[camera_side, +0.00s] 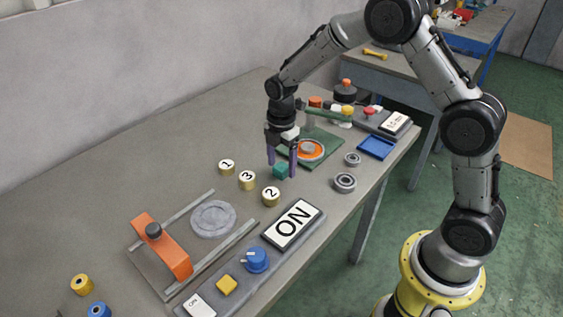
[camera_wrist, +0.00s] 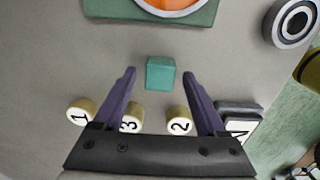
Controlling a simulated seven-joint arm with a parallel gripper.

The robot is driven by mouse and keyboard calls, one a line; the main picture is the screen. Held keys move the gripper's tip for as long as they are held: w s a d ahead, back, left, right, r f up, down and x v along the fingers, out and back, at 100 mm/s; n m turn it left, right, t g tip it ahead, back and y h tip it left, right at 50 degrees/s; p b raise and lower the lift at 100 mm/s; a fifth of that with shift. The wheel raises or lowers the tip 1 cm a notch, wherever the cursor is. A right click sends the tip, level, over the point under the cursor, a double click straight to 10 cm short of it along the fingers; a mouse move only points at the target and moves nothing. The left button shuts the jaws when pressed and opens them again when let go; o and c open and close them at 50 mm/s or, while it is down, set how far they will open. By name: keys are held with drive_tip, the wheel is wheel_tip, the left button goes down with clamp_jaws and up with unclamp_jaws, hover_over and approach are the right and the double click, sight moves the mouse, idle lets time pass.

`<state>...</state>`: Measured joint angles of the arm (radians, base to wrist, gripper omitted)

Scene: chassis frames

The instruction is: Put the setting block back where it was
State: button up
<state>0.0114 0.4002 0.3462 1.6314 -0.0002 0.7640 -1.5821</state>
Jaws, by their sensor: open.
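The setting block looks to be the small teal block (camera_side: 281,171), which sits on the grey table near the green base plate. It also shows in the wrist view (camera_wrist: 160,73), just beyond my fingertips and centred between them. My gripper (camera_side: 282,172) points down over the block with its purple fingers on either side of it in the side view. The wrist view shows the fingers (camera_wrist: 162,75) open, with nothing held. Whether a finger touches the block I cannot tell.
Brass cylinders marked 1 (camera_side: 227,166), 3 (camera_side: 247,180) and 2 (camera_side: 271,196) stand close by. The green plate (camera_side: 325,143) carries an orange ring (camera_side: 311,150). Bearings (camera_side: 345,183) lie to the right. An ON sign (camera_side: 294,224) and orange bridge (camera_side: 160,245) stand in front.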

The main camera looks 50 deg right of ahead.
sight(281, 166)
wheel_tip(281, 166, up, 12)
drive_tip(key=s+r+m+t, duration=0.2)
drive_tip(key=s+r+m, duration=0.3)
drive_tip(key=s+r, duration=0.2)
drive_tip(key=s+m+t, duration=0.3)
drive_tip(key=s+m, duration=1)
drive_tip(key=s, duration=0.7)
drive_tip(key=shift+s+a+r+t, duration=0.25)
drive_tip(key=shift+s+r+t, duration=0.05)
